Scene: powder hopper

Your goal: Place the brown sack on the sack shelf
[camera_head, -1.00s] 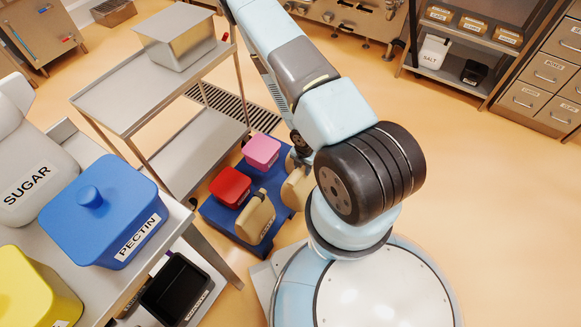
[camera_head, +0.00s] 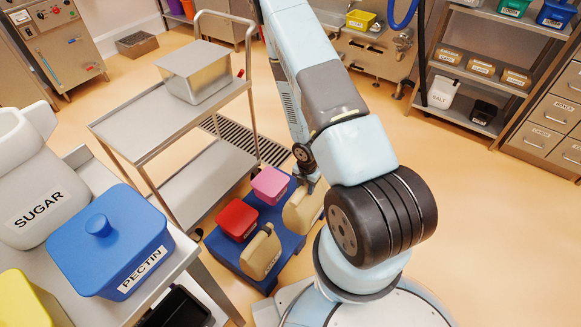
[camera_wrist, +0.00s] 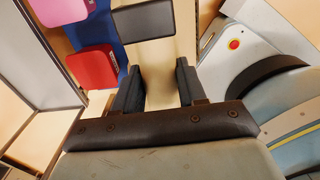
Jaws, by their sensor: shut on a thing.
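My gripper (camera_head: 309,184) reaches down over the right side of the blue pallet and is shut on a tan container (camera_head: 301,212). In the wrist view the tan container (camera_wrist: 160,60) stands between my two dark fingers (camera_wrist: 158,86), with a dark label on it. It looks like the brown sack, but I cannot read its label. A second tan container (camera_head: 261,252) with a loop handle stands at the pallet's front. A shelf rack (camera_head: 468,85) at the back right holds a white SALT sack (camera_head: 443,92) on its lower level; I cannot tell whether it is the sack shelf.
The blue pallet (camera_head: 286,240) also carries a red box (camera_head: 238,218) and a pink box (camera_head: 270,184). A steel cart (camera_head: 135,123) stands left of it. A table with a blue PECTIN box (camera_head: 112,245) is at front left. Floor toward the rack is open.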

